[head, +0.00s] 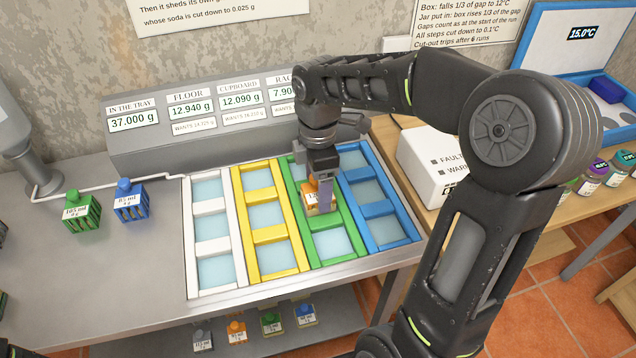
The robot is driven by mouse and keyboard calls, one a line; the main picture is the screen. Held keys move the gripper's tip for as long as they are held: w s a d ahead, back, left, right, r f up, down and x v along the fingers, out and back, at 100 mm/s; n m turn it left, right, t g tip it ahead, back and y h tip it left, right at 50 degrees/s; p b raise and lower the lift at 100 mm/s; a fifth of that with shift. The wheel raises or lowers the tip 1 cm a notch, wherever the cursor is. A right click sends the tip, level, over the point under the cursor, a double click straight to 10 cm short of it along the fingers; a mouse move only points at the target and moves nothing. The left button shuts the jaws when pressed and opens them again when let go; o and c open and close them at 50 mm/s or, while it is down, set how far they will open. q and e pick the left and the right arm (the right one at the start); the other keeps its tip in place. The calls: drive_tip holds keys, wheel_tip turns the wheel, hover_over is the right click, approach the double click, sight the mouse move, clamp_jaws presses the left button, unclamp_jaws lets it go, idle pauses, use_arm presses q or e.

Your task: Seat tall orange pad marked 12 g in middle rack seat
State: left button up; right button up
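The orange pad (310,198) is at the middle seat of the green column (349,251) in the frame on the bench. Only part of its orange body and white label show, with a "1" readable. My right gripper (319,197) points down over that seat, its fingers around the pad. The fingers hide much of the pad and the seat. I cannot tell whether the pad rests on the seat floor or is just above it. The green column's front seat (331,243) is empty. My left gripper is not in view.
White (213,247), yellow (270,235) and blue (385,209) columns flank the green one; their visible seats look empty. A green pad (80,211) and a blue pad (130,201) stand at left. A display console (150,150) stands behind, a white box (428,160) at right.

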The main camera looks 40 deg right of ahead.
wheel_tip(320, 180, up, 12)
drive_tip(key=p, duration=0.2)
drive_tip(key=shift+r, duration=0.15)
idle(0.5)
idle(0.7)
